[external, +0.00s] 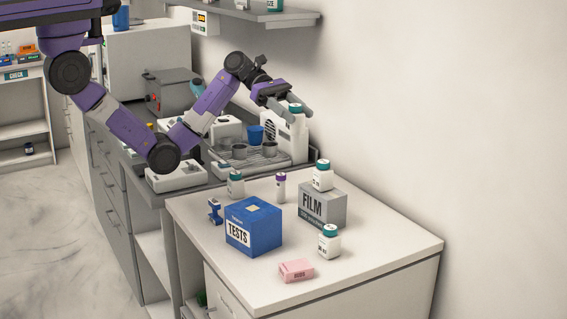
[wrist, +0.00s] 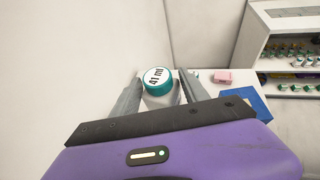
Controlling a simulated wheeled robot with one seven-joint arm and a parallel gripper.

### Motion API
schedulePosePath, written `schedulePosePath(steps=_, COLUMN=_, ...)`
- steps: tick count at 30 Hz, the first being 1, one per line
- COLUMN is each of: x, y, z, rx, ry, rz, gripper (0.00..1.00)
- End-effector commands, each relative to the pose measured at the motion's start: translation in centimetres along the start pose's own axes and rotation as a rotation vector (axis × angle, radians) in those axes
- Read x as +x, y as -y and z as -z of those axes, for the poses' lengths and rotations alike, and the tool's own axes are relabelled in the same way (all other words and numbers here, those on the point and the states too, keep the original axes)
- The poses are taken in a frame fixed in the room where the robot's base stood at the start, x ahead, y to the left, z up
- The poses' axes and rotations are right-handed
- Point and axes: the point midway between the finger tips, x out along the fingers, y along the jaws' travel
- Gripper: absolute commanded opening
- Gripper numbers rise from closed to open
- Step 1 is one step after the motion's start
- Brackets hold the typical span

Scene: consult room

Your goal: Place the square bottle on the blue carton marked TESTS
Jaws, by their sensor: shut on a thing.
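My gripper (external: 292,110) is shut on a white bottle with a teal cap, the square bottle (wrist: 161,98). Its cap label reads 41 ml in the wrist view. It is held up in the air near the wall, behind the cartons in the external view, with most of its body hidden by the gripper. The blue carton marked TESTS (external: 253,230) stands on the white counter, lower and to the left of my gripper. A small pale patch shows on its top, which is otherwise clear. Part of a blue top, likely this carton, shows in the wrist view (wrist: 244,98).
A grey FILM carton (external: 323,208) with a teal-capped bottle (external: 322,177) on it stands right of the TESTS carton. Other teal-capped bottles (external: 329,243) (external: 235,184), a purple-capped vial (external: 280,187), a pink box (external: 296,270) and a blue item (external: 214,211) stand around it.

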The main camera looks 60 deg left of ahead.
Motion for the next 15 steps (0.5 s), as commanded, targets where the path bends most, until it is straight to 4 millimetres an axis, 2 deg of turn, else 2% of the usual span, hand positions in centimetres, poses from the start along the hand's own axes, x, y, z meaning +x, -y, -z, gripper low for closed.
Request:
schedulePosePath(steps=1, x=0.9, y=2.3, z=-1.5, rx=0.017, ry=0.001, rz=0.033, gripper=0.12)
schedulePosePath(steps=3, x=1.9, y=5.3, z=-3.1, rx=0.035, ry=0.001, rz=0.073, gripper=0.12)
schedulePosePath(steps=9, x=3.2, y=13.7, z=-6.6, rx=0.076, ry=0.002, rz=0.173, gripper=0.12)
schedulePosePath(steps=12, x=3.1, y=17.0, z=-7.6, rx=0.088, ry=0.001, rz=0.203, gripper=0.12)
schedulePosePath(steps=15, x=2.5, y=19.2, z=-8.1, rx=0.092, ry=0.001, rz=0.214, gripper=0.12)
